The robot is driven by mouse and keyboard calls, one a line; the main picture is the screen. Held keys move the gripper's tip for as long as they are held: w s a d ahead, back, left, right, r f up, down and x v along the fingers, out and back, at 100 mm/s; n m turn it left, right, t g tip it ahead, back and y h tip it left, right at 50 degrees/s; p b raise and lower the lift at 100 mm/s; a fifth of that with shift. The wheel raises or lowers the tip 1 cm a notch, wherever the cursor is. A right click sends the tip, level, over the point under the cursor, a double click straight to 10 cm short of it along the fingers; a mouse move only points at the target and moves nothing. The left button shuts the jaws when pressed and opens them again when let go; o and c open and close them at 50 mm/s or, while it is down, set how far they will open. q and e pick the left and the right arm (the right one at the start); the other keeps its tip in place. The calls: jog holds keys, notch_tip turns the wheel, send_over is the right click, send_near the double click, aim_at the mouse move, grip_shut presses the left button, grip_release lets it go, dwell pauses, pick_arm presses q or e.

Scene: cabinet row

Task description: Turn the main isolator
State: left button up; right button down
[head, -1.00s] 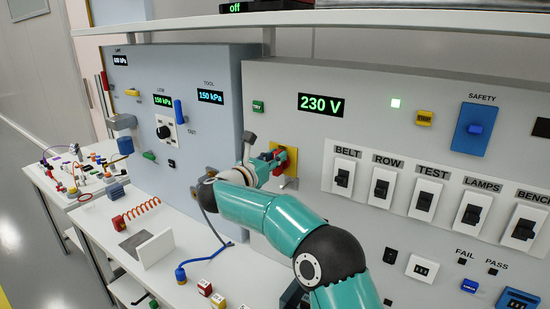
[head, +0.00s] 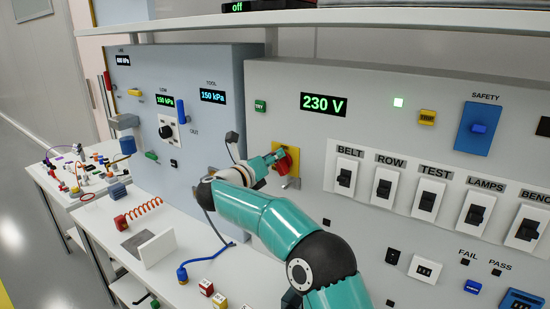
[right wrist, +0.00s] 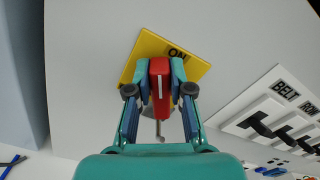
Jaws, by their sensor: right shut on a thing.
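The main isolator is a red handle on a yellow plate (head: 292,157) on the grey panel, left of the switch row. In the right wrist view the yellow plate (right wrist: 193,70) looks tilted and bears the word ON. The red handle (right wrist: 160,84) has a white line along it. My right gripper (head: 276,158) is shut on the red handle, with a finger on each side of it in the right wrist view (right wrist: 159,80). A small metal piece hangs below the handle. My left gripper is not in view.
A row of black switches (head: 384,187) lies right of the isolator. A grey cabinet (head: 150,80) and a white bench (head: 160,255) are at left.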

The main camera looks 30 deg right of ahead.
jog(key=n, duration=0.3)
jog(key=shift+w+a+f+p, duration=0.1)
jog(key=shift+w+a+p, duration=0.05)
jog(key=shift+w+p, duration=0.15)
jog(key=n, duration=0.2)
jog(key=n+p, duration=0.1)
jog(key=shift+w+a+f+n, duration=0.1)
jog(key=shift+w+f+n, duration=0.1)
jog(key=shift+f+n, duration=0.1)
jog(key=n+p, duration=0.1)
jog(key=n, duration=0.1)
jog(key=f+n, duration=0.1)
jog(key=n, duration=0.2)
jog(key=shift+w+a+f+p, duration=0.1)
jog(key=shift+w+p, duration=0.05)
jog(key=shift+p, duration=0.25)
jog(key=shift+f+n, duration=0.1)
jog(key=shift+n, duration=0.2)
jog(key=c, duration=1)
grip_release()
jog(key=shift+c, duration=0.2)
